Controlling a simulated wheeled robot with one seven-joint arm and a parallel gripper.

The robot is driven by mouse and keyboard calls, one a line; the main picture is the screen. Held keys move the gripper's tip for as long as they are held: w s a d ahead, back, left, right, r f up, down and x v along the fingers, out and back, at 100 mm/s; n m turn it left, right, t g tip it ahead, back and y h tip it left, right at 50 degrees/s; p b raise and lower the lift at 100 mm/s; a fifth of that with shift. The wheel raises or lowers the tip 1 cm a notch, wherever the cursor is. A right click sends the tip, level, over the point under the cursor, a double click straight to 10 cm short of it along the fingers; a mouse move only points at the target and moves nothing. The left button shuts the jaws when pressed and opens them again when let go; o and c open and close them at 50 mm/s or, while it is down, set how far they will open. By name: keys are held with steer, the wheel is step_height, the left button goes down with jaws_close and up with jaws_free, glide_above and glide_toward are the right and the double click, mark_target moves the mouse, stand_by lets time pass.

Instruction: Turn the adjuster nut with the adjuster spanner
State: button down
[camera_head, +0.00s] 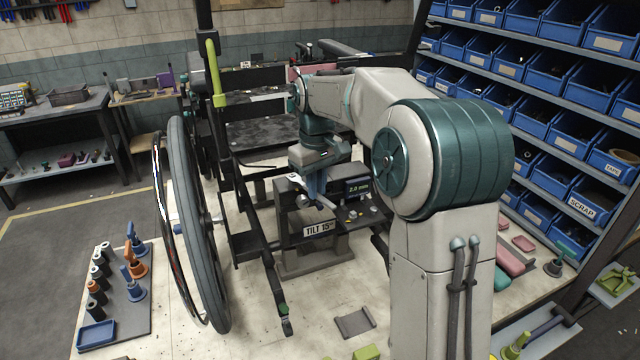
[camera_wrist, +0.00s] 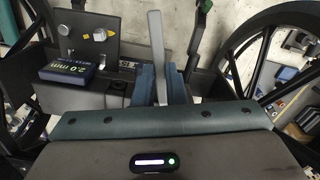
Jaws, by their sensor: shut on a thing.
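My gripper (camera_head: 316,188) is over the middle of the bench, beside a dark fixture marked "TILT 15" (camera_head: 319,229). In the wrist view, the teal fingers of my gripper (camera_wrist: 162,84) are shut on a flat grey bar, which looks like the adjuster spanner (camera_wrist: 157,42). The spanner points away from the gripper; I cannot tell whether its far end touches anything. A block reading "2.0 mm" (camera_wrist: 82,71) sits left of the fingers, also seen in the head view. Behind it a dark plate (camera_wrist: 88,22) carries small silver knobs and a yellow pointer.
A wheelchair wheel (camera_head: 190,225) and frame stand left of my gripper. A board (camera_head: 121,320) with several pegs and a blue tray (camera_head: 96,335) lies at lower left. Blue bins (camera_head: 553,70) fill the right rack. A grey bracket (camera_head: 355,322) lies on the front bench.

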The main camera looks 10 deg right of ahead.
steer(key=shift+s+a+m, duration=0.35)
steer(key=shift+a+m, duration=0.5)
steer(key=shift+m, duration=0.15)
steer(key=shift+a, duration=0.1)
steer(key=shift+s+a+m, duration=0.2)
steer(key=shift+a+m, duration=0.55)
steer(key=shift+m, duration=0.25)
steer(key=shift+a+r+m, duration=0.1)
steer(key=shift+a+m, duration=0.75)
steer(key=shift+m, duration=0.25)
steer(key=shift+p, duration=0.3)
